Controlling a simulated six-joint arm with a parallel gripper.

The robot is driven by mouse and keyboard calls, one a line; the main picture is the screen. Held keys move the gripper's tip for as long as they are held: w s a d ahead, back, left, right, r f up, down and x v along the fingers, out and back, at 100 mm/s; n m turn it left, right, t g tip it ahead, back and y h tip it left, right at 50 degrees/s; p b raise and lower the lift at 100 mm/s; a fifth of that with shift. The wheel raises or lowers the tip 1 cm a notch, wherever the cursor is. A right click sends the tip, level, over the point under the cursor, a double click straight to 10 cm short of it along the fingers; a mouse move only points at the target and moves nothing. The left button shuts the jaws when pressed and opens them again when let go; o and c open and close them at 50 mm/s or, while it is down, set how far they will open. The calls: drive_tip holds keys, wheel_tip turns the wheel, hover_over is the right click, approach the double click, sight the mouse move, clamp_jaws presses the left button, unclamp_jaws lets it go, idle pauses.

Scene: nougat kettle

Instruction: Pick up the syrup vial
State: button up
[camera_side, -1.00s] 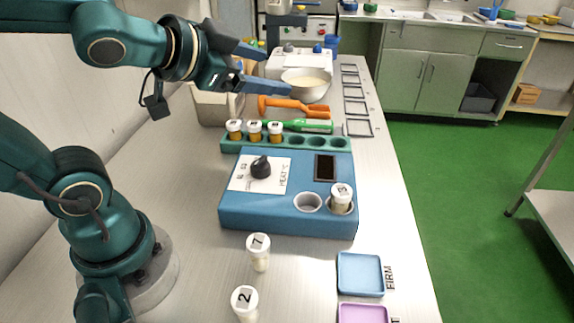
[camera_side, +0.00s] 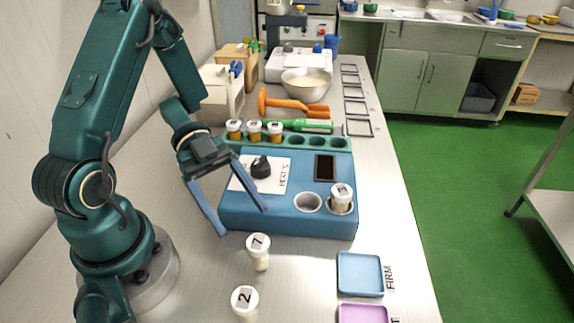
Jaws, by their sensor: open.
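Three amber vials with white caps, the left one (camera_side: 234,137), the middle one (camera_side: 254,138) and the right one (camera_side: 275,138), stand upright in a green rack (camera_side: 342,144). Their amber content looks like syrup; I cannot read their labels surely. A pale vial (camera_side: 341,200) sits in the right well of the blue heater (camera_side: 285,218). Two more pale vials, marked 7 (camera_side: 259,258) and 2 (camera_side: 244,306), stand on the bench at the front. My gripper (camera_side: 244,222) is open and empty, fingers pointing down over the heater's left edge, nearer than the rack.
The heater has a black knob (camera_side: 261,167) and an empty left well (camera_side: 308,202). A blue tray (camera_side: 360,273) and a purple tray (camera_side: 363,313) lie at the front right. Orange tools (camera_side: 292,106), a green tool (camera_side: 308,126) and a bowl (camera_side: 306,84) are behind the rack.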

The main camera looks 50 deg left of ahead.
sight(256, 239)
drive_tip(key=shift+s+f+n, duration=0.1)
drive_tip(key=shift+f+n, duration=0.2)
drive_tip(key=shift+f, duration=0.05)
drive_tip(key=shift+x, duration=2.4)
drive_tip(key=shift+r, duration=0.1)
clamp_jaws()
drive_tip(key=shift+r, duration=0.15)
